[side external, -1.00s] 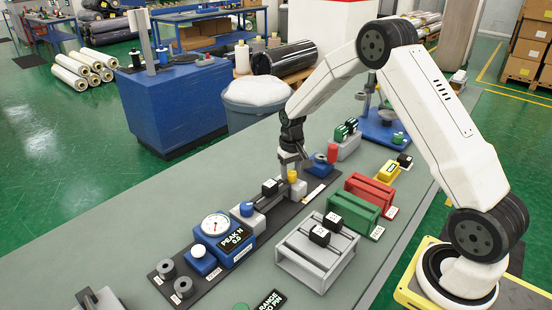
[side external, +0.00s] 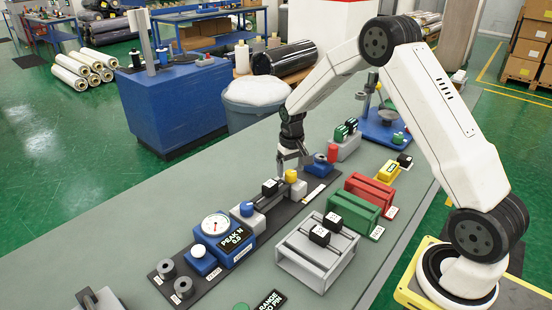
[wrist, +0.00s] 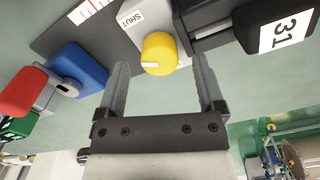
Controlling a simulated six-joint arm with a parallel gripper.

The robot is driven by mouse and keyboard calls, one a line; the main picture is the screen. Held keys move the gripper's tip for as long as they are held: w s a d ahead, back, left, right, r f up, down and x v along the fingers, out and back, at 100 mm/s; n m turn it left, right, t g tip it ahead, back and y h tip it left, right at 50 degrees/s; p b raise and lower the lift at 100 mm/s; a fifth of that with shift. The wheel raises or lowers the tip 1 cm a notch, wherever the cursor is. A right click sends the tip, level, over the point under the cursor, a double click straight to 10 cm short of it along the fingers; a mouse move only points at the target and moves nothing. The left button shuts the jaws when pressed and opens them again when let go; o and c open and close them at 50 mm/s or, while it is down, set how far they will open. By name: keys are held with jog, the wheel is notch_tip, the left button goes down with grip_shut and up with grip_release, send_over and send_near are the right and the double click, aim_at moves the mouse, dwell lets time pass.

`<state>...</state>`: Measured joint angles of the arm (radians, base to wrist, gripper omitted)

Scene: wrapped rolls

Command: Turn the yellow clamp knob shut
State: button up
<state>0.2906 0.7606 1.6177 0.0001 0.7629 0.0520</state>
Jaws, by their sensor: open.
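The yellow clamp knob (side external: 291,176) sits on a light grey block on the dark base strip. In the wrist view the knob (wrist: 160,50) shows a white pointer mark aimed to the left. A white label reading SHUT (wrist: 130,18) lies up and to the left of it. My gripper (side external: 293,162) is open and empty, close to the knob. In the wrist view its fingers (wrist: 160,66) stand to the left and right of the knob, with gaps on both sides. I cannot tell whether the tips reach down to the knob's height.
A black block labelled 31 (wrist: 280,30) is to the right. The gauge box (side external: 222,240), green box (side external: 352,212) and grey rack (side external: 317,262) share the bench.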

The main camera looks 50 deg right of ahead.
aim_at(290, 174)
jog(key=shift+r, duration=3.35)
jog(key=shift+s+a+r, duration=0.1)
jog(key=shift+s+a, duration=0.1)
jog(key=shift+a, duration=0.15)
jog(key=s+a+n+t, duration=0.1)
jog(key=s+a, duration=0.3)
jog(key=s, duration=0.2)
jog(key=s+a+n, duration=0.1)
jog(key=s+a, duration=0.4)
jog(key=s, duration=0.1)
jog(key=s+a+n+t, duration=0.1)
jog(key=s+a+n, duration=0.1)
jog(key=s+a, duration=0.2)
jog(key=shift+s+a+t, duration=0.15)
jog(key=shift+s, duration=0.65)
jog(key=shift+s+a+t, duration=0.1)
jog(key=shift+s+t, duration=0.05)
jog(key=shift+s, duration=0.6)
